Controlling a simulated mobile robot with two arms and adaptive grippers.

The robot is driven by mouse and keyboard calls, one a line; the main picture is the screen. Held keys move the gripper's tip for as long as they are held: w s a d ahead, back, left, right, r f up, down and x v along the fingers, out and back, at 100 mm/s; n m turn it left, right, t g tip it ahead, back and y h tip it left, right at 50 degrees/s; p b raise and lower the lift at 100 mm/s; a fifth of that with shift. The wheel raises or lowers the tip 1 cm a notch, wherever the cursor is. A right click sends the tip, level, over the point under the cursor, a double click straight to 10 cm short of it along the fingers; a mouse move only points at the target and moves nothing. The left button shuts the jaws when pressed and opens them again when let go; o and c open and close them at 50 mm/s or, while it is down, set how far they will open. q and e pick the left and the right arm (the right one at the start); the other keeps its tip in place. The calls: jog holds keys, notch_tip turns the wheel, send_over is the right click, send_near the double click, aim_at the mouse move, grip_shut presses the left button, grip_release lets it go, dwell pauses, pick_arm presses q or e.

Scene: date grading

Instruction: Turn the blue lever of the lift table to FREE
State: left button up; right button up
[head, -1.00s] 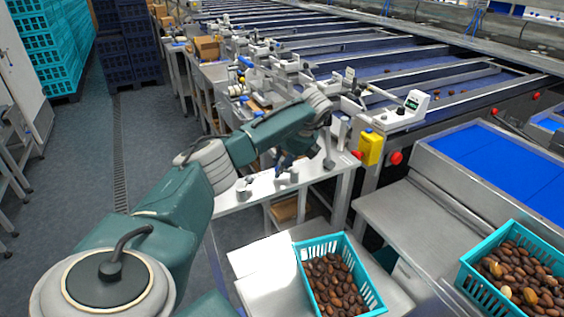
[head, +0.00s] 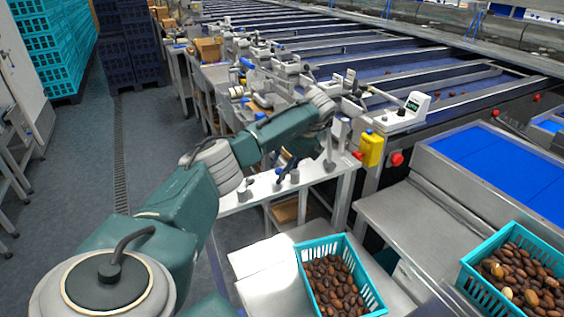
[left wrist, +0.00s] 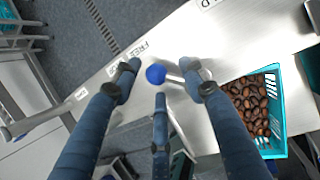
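The blue lever shows in the left wrist view as a round blue knob (left wrist: 156,74) on a short grey rod that runs right, toward one finger. A FREE label (left wrist: 135,48) is on the pale panel just up and left of the knob. My left gripper (left wrist: 160,80) is open, with its dark blue fingers spread around the knob; I cannot tell whether any finger touches it. In the head view my left gripper (head: 287,168) is over the panel, partly hidden by its own arm, and the lever cannot be made out. My right gripper is not in view.
A teal crate of dates (head: 301,262) stands on the near table, and another (head: 470,275) at the right. A yellow box (head: 371,149) and a red button (head: 397,159) are right of the panel.

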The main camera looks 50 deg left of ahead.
pick_arm(q)
jog(key=shift+r, duration=0.15)
jog(key=shift+w+d+r, duration=0.1)
jog(key=shift+r, duration=0.2)
jog(key=v, duration=1.1)
jog(key=shift+d, duration=0.1)
